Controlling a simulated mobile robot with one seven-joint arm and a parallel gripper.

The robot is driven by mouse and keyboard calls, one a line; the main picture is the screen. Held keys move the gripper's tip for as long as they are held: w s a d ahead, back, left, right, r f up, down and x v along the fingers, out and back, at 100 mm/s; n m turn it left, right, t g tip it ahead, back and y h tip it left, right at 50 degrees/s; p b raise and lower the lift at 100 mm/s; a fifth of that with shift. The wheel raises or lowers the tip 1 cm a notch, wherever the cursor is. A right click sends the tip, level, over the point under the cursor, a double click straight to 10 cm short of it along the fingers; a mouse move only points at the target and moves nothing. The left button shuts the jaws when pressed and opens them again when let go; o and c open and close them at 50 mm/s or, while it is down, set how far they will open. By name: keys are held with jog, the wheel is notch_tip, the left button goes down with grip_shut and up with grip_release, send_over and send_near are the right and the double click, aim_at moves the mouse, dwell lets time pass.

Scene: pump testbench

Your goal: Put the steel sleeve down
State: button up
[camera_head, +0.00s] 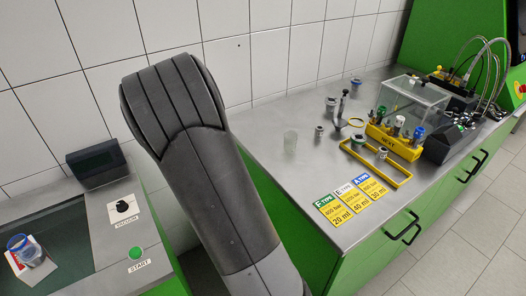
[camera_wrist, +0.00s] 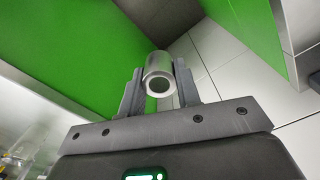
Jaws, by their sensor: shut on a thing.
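The steel sleeve (camera_wrist: 158,66) is a short, shiny, hollow cylinder. In the wrist view it sits between the two grey fingers of my gripper (camera_wrist: 158,73), with its open end facing the camera. My gripper is shut on it from both sides. In the head view my arm fills the middle, and neither my gripper nor the sleeve shows there. No surface shows touching the sleeve in the wrist view, where green panels and white tiles lie behind it.
A vacuum station (camera_head: 122,208) with a START button (camera_head: 135,252) stands at left.

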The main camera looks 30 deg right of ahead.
jog(key=s+d+r+m, duration=0.3)
jog(key=s+d+m, duration=0.3)
jog(key=d+m, duration=0.3)
jog(key=s+d+r+m, duration=0.3)
jog(key=s+d+m, duration=0.3)
jog(key=d+m, duration=0.4)
jog(key=s+d+r+m, duration=0.3)
jog(key=s+d+m, duration=0.3)
jog(key=d+m, duration=0.3)
jog(key=d, duration=0.4)
jog(key=shift+s+d+r+m, duration=0.15)
jog(key=shift+s+r+m, duration=0.05)
jog(key=shift+m, duration=0.2)
jog(key=w+a+f, duration=0.2)
jog(key=w, duration=0.1)
jog(key=w+a+f, duration=0.2)
jog(key=w+f, duration=0.1)
jog(key=w, duration=0.1)
jog(key=w+a+f, duration=0.2)
jog(key=w, duration=0.1)
jog(key=shift+w+f, duration=0.15)
notch_tip(320, 180, down, 2)
jog(key=shift+f, duration=0.7)
